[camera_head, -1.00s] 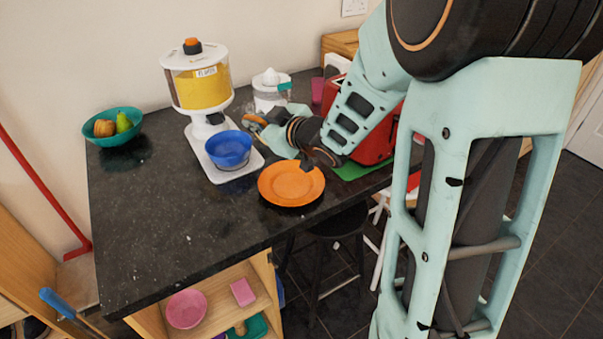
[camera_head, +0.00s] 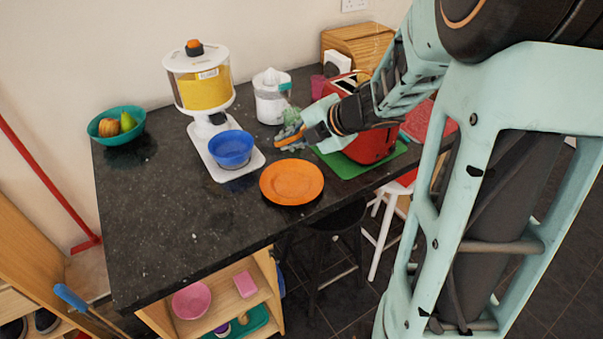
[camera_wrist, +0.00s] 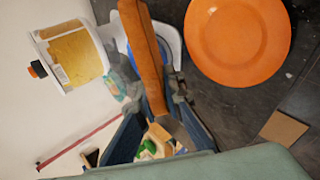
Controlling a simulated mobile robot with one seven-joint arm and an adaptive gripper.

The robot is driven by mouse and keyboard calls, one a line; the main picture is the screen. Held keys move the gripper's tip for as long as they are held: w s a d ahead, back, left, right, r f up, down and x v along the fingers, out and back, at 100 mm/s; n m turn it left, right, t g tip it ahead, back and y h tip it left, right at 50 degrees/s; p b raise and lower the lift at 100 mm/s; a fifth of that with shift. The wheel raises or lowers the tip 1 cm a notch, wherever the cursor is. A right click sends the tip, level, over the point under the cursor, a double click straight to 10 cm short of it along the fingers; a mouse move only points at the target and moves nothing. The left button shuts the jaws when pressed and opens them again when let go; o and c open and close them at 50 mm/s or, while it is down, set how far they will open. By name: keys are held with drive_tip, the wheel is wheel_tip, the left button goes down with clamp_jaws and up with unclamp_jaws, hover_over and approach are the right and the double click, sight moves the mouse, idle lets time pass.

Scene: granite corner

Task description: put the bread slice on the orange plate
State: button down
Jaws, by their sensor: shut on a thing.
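The bread slice (camera_wrist: 143,55) shows in the wrist view as a long brown crust edge, seen nearly edge-on. My gripper (camera_wrist: 149,92) is shut on its near part, with a fingertip on each side. In the head view my gripper (camera_head: 286,140) is over the counter, beyond the orange plate and left of the red toaster. The orange plate (camera_head: 292,182) lies flat and empty near the counter's front edge. The plate also shows in the wrist view (camera_wrist: 238,38), right of the slice and apart from it.
A dispenser (camera_head: 204,88) with a blue bowl (camera_head: 231,148) on its base stands left of the plate. A white juicer (camera_head: 271,97) is behind my gripper. The red toaster (camera_head: 372,146) stands on a green mat (camera_head: 344,170). The counter's front left is clear.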

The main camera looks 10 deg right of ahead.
drive_tip(key=shift+f+b, duration=5)
drive_tip(key=shift+f, duration=0.05)
drive_tip(key=c, duration=2.2)
unclamp_jaws()
drive_tip(key=p+v, duration=0.6)
drive_tip(key=v, duration=0.2)
